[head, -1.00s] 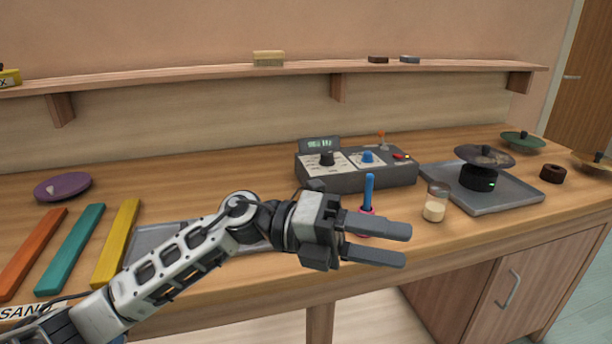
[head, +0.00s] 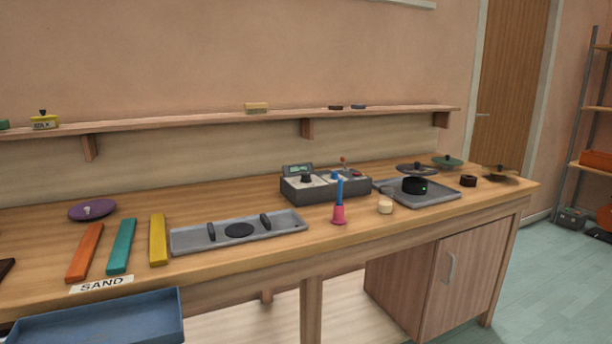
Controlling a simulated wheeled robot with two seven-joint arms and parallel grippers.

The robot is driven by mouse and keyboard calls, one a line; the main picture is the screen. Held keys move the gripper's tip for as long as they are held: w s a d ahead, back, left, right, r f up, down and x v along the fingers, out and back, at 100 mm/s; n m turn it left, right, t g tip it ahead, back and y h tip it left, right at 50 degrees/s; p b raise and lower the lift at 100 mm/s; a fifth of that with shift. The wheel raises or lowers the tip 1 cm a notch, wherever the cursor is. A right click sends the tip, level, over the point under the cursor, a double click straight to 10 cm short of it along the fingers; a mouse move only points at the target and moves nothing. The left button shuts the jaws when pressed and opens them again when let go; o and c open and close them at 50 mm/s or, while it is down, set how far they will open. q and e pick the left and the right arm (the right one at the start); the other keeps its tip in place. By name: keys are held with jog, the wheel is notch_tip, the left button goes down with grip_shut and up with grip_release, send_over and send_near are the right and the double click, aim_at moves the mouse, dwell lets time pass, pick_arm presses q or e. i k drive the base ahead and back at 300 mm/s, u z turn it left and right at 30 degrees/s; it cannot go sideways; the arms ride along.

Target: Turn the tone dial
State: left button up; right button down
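A dark grey control box (head: 310,194) stands on the workbench right of centre, against the back. It has a small lit display (head: 299,169) at its left rear and a black knob (head: 306,179) on its left panel. A blue knob (head: 335,176) is on its right panel, partly hidden behind a blue stick. A small lever with a red tip (head: 344,160) stands at the back. Labels are too small to read, so I cannot tell which knob is the tone dial. Neither of my grippers is in view.
A blue-handled pink tool (head: 339,213) and a small cream-filled jar (head: 385,207) stand in front of the box. A grey tray (head: 440,198) with a black device is to the right. A grey tray (head: 275,229) and coloured bars (head: 121,246) lie left. A blue bin (head: 100,320) is lower left.

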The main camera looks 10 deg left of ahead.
aim_at(305, 177)
jog(key=z, duration=0.45)
jog(key=i, duration=1.45)
jog(key=u, duration=0.7)
